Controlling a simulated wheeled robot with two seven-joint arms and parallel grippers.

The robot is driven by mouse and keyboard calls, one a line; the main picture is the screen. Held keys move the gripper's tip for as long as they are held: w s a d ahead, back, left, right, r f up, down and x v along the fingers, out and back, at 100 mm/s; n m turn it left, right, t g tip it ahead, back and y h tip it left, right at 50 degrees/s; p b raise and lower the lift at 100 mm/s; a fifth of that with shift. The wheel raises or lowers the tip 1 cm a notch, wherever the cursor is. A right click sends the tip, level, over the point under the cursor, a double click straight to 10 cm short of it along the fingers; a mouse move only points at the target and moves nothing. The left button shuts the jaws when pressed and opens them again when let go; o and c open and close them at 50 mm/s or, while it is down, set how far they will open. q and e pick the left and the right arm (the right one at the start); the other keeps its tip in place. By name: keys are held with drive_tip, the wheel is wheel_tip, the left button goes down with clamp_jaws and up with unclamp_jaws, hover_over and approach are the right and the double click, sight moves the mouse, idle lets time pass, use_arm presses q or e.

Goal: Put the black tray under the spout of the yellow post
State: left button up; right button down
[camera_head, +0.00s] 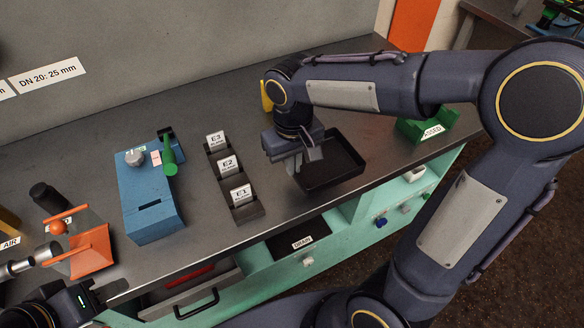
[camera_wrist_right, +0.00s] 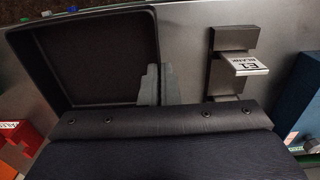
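The black tray (camera_head: 345,174) is a shallow open box near the front edge of the bench; it also fills the upper left of the right wrist view (camera_wrist_right: 90,55). My right gripper (camera_head: 304,157) is at its left wall. In the wrist view the two grey fingers (camera_wrist_right: 156,85) are close together, one on each side of that wall, and look shut on it. The yellow post (camera_head: 267,97) shows only as a sliver behind my right arm; its spout is hidden. My left gripper (camera_head: 98,290) is at the bottom left corner, its fingers unclear.
Left of the tray stands a dark rack (camera_head: 246,212) with cards E1, E2 and E3. Further left are a blue block (camera_head: 150,205) with a green handle and an orange fixture (camera_head: 92,250). A green bin (camera_head: 436,120) stands right of the tray. Bench lies bare between tray and rack.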

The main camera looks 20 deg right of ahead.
drive_tip(key=w+f, duration=0.2)
drive_tip(key=f, duration=0.1)
drive_tip(key=shift+w+d+f, duration=0.2)
drive_tip(key=shift+w+d, duration=0.1)
drive_tip(key=shift+d, duration=0.05)
drive_tip(key=shift+w+f, duration=0.2)
drive_tip(key=shift+f, duration=1.55)
drive_tip(key=shift+f, duration=0.2)
drive_tip(key=c, duration=1.7)
unclamp_jaws()
